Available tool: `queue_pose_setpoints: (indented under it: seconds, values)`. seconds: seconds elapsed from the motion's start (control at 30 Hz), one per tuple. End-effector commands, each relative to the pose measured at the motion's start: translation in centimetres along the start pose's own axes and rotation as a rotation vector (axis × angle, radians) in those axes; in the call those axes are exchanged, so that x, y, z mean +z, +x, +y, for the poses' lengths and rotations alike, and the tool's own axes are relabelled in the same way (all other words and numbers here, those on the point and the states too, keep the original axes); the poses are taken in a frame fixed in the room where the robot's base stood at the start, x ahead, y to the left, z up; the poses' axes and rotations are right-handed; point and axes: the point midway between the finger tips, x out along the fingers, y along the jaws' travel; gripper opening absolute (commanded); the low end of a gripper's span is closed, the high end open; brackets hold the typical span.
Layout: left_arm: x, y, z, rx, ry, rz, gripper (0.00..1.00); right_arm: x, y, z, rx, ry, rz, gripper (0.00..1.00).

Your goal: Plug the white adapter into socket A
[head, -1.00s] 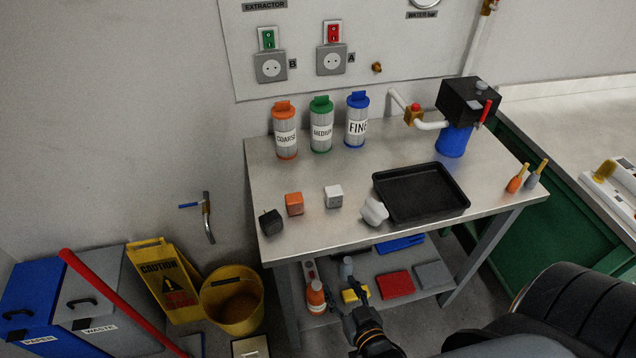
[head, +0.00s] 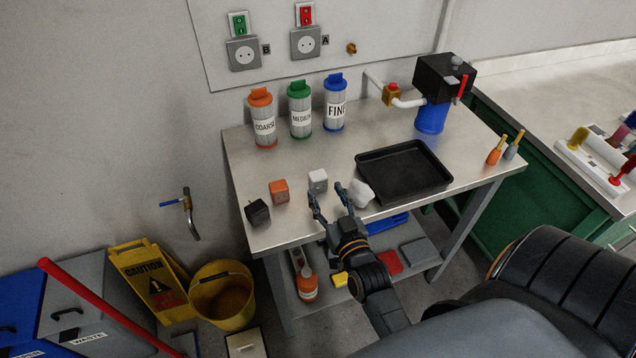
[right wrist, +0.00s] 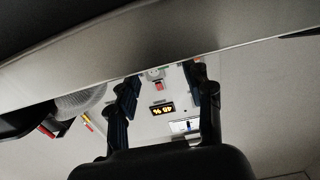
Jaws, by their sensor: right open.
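The white adapter (head: 318,180) is a small white cube near the front edge of the table, right of an orange cube. Socket A (head: 305,42) is a grey wall outlet under a red switch; its round face looks empty. My right gripper (head: 329,194) is open and empty at the front edge, its fingers pointing towards the adapter, just short of it. Whether a finger touches the adapter cannot be told. In the right wrist view the open fingers (right wrist: 164,88) show with nothing between them; the adapter cannot be made out there. My left gripper is out of view.
Orange (head: 279,191) and black (head: 257,212) cubes stand left of the adapter. A crumpled white lump (head: 361,193) and a black tray (head: 443,181) lie right. Several filter canisters (head: 300,110) stand behind, below the sockets. Socket B (head: 243,54) is left of A.

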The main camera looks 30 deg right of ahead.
Motion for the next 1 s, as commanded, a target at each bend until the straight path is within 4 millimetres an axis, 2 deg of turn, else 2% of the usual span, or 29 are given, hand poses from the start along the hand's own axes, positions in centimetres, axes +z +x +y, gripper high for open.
queue_pose_setpoints:
  seconds: [0.1, 0.27, 0.57, 0.8, 1.0]
  values:
    - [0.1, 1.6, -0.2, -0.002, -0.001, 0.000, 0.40, 0.5, 1.9, 0.2, 0.000, 0.001, 0.005, 0.51]
    - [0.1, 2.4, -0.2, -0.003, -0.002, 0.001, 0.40, 0.4, 4.0, 0.3, 0.000, 0.001, 0.003, 0.51]
    - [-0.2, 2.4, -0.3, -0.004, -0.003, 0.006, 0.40, 0.2, 4.6, 0.3, 0.000, 0.000, 0.000, 0.51]
    - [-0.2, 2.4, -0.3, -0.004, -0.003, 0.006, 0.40, 0.2, 4.6, 0.3, 0.000, 0.000, -0.001, 0.07]
    - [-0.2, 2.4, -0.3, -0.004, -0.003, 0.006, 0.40, 0.2, 4.5, 0.3, 0.000, 0.000, 0.000, 0.07]
